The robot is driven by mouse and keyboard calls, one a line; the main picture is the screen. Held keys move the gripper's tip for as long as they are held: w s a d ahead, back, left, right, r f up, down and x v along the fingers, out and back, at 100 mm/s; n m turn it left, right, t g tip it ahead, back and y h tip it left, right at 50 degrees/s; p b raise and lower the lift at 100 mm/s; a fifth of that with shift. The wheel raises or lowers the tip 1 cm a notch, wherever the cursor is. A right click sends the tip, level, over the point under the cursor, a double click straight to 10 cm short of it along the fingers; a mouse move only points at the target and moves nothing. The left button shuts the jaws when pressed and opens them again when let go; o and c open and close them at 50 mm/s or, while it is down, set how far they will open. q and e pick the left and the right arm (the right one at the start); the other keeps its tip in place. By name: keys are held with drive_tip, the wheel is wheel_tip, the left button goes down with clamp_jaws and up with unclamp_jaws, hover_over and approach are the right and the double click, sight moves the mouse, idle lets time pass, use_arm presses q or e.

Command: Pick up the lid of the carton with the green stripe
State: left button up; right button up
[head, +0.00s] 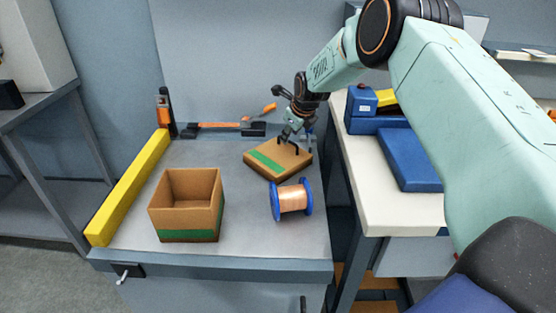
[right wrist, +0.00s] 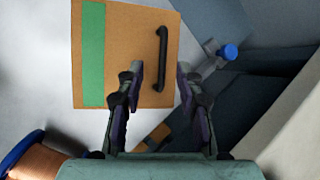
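The carton's lid (head: 262,158) is a flat brown square with a green stripe. It lies on the grey table, apart from the carton, and fills the upper left of the right wrist view (right wrist: 122,40). A black bar handle (right wrist: 160,50) stands on the lid. The open brown carton (head: 187,190), with a green stripe low on its side, stands to the left. My right gripper (head: 294,137) is over the lid. In the right wrist view its fingers (right wrist: 158,75) are apart, one on each side of the handle's line; contact cannot be told. My left gripper is not in view.
A blue spool of copper wire (head: 291,199) stands close in front of the lid. A yellow beam (head: 130,188) runs along the left edge. An orange and black clamp (head: 215,126) lies behind. A blue case (head: 408,158) is on the white table at right.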

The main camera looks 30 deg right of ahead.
sight(289, 151)
drive_tip(key=b+x, duration=0.1)
drive_tip(key=x, duration=0.2)
drive_tip(key=shift+d+f+b, duration=0.1)
drive_tip(key=shift+d+b, duration=0.05)
drive_tip(key=shift+b, duration=0.25)
drive_tip(key=shift+w+f, duration=0.45)
drive_tip(key=shift+f, duration=0.05)
drive_tip(key=shift+s+r, duration=0.1)
drive_tip(key=shift+r, duration=0.05)
drive_tip(key=shift+c, duration=0.6)
clamp_jaws()
drive_tip(key=shift+d, duration=0.1)
